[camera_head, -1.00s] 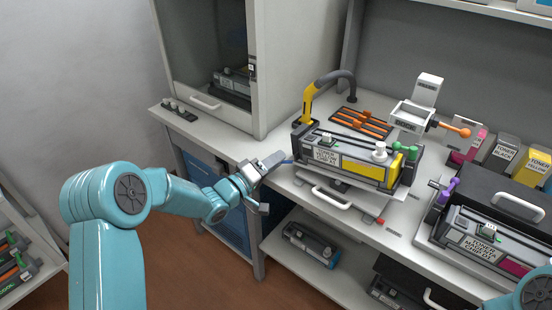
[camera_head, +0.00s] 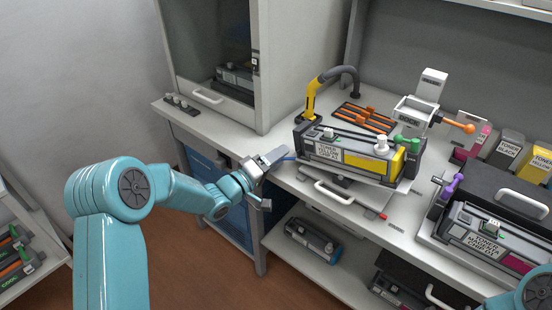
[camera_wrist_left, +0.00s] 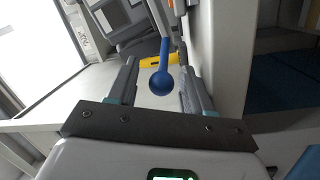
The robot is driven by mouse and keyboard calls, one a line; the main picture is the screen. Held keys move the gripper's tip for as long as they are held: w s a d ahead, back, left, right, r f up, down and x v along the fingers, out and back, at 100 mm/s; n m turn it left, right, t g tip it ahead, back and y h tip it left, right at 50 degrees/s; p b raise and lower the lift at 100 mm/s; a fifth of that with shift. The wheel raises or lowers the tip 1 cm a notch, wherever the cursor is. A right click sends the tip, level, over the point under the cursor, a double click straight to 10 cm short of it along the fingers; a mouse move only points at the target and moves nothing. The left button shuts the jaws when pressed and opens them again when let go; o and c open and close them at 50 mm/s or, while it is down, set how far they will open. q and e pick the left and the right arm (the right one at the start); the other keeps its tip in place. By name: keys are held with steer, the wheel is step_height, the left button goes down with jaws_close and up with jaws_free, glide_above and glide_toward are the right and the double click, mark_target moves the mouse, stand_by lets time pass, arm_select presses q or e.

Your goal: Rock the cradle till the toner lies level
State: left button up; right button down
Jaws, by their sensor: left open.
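A grey toner cartridge with a yellow label (camera_head: 328,151) lies on the cradle (camera_head: 392,189) on the bench, its right end a little lower in the picture. Yellow toner (camera_head: 388,172) shows toward its right end; the exact slope of its surface is too small to tell. A blue-knobbed lever (camera_wrist_left: 160,82) sticks out of the cradle's left side. My left gripper (camera_head: 275,178) is at that lever, jaws open. In the left wrist view the blue knob stands between the two fingers, apart from both. Only a bit of my right arm shows at the lower right; its gripper is out of view.
A yellow hooked arm (camera_head: 312,98) and an orange-slatted rack (camera_head: 362,118) stand behind the cradle. A magenta cartridge unit (camera_head: 485,235) sits to the right. A tall cabinet (camera_head: 215,60) is at the left. A lower shelf holds another cartridge (camera_head: 313,242).

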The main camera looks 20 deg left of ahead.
arm_select(q)
steer(key=b+v, duration=0.1)
steer(key=v, duration=1.5)
steer(key=shift+s, duration=0.15)
stand_by(0.3)
